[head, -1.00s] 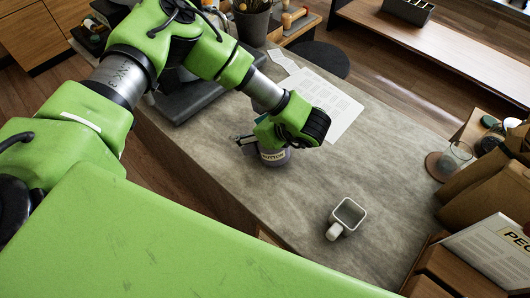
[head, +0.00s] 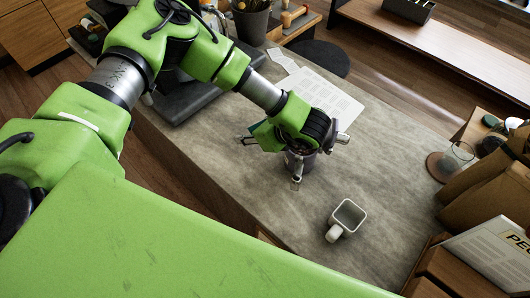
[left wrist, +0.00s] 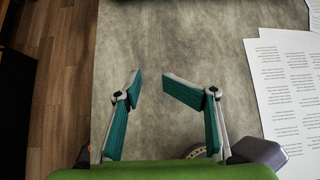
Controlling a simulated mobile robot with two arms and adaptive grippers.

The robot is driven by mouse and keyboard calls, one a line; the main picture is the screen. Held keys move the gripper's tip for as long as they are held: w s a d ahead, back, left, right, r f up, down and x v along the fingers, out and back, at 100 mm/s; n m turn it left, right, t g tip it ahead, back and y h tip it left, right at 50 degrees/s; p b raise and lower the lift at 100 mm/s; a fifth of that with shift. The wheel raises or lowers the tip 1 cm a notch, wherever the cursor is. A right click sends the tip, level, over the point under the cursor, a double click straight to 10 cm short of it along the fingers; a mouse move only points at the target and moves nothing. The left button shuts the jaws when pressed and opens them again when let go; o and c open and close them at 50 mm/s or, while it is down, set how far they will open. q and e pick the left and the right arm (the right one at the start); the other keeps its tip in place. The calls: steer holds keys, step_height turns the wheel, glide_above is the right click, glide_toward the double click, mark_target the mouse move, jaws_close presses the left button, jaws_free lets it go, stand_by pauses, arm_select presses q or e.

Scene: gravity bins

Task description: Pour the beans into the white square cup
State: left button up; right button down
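The white square cup (head: 350,213) stands upright on the grey counter, handle towards the lower left; its visible inside looks empty. My left gripper (head: 302,162) is to its upper left, apart from it. In the left wrist view my left gripper (left wrist: 150,83) is open, with bare counter between its teal fingers. A small part of a round patterned rim (left wrist: 195,152) shows under the green wrist; most of it is hidden, and I cannot tell what it holds. I cannot make out any beans. My right gripper is not in view.
Paper sheets (head: 322,95) lie behind the gripper. A pot of utensils (head: 251,22) stands at the back. A clear glass (head: 456,158), brown bags (head: 480,190) and a wooden rack are at the right. The counter (head: 390,170) around the cup is clear.

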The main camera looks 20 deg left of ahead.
arm_select(q)
steer(key=shift+o, duration=0.3)
steer(key=shift+d+r, duration=0.1)
steer(key=v, duration=1.1)
steer(key=shift+d+r, duration=0.25)
steer(key=shift+d, duration=0.05)
